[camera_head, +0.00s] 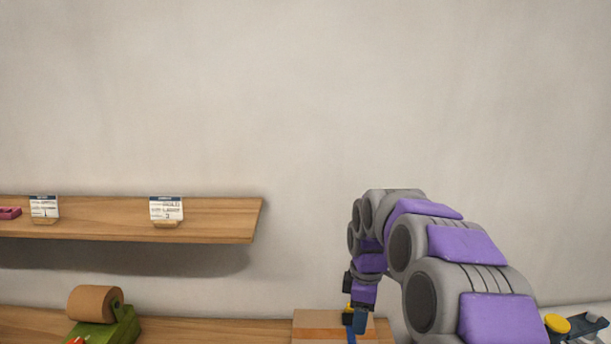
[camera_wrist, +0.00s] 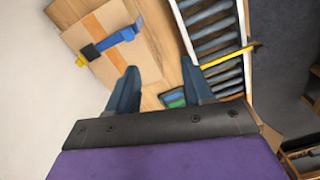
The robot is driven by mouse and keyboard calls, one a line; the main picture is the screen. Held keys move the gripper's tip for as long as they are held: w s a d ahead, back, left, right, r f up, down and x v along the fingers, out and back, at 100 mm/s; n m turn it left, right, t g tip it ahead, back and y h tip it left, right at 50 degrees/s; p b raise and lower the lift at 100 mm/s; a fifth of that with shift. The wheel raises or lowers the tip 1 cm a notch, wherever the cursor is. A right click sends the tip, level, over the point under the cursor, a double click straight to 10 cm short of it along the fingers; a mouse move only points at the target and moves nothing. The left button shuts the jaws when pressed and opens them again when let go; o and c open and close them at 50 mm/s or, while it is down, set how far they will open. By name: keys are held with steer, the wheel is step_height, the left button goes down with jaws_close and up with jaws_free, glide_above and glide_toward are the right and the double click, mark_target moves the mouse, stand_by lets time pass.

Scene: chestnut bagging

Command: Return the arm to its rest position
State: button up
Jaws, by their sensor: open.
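My purple and grey arm reaches forward at the right of the head view and bends down. My gripper (camera_wrist: 160,72) is open in the wrist view, its two dark blue fingers spread apart with nothing seen held between them. In the head view the gripper end (camera_head: 357,318) hangs low, in front of or over a cardboard box (camera_head: 318,322); I cannot tell whether it touches. In the wrist view the box (camera_wrist: 150,55) lies beyond the left finger, with a blue tool (camera_wrist: 118,41) with black and yellow parts on it.
A wooden wall shelf (camera_head: 110,222) with two label cards is at left. Below it, a brown roll (camera_head: 95,302) sits on a green dispenser (camera_head: 112,332). A roller rack (camera_wrist: 213,40) with a yellow rod (camera_wrist: 230,56) lies right of the box. The wall above is clear.

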steer(key=s+d+f+m+g, duration=0.1)
steer(key=s+m, duration=1.3)
steer(key=s, duration=2.2)
steer(key=shift+s+d+f+m, duration=0.15)
steer(key=shift+s+f+m, duration=0.1)
steer(key=shift+s+m, duration=0.15)
steer(key=shift+w, duration=0.1)
steer(key=shift+c, duration=0.4)
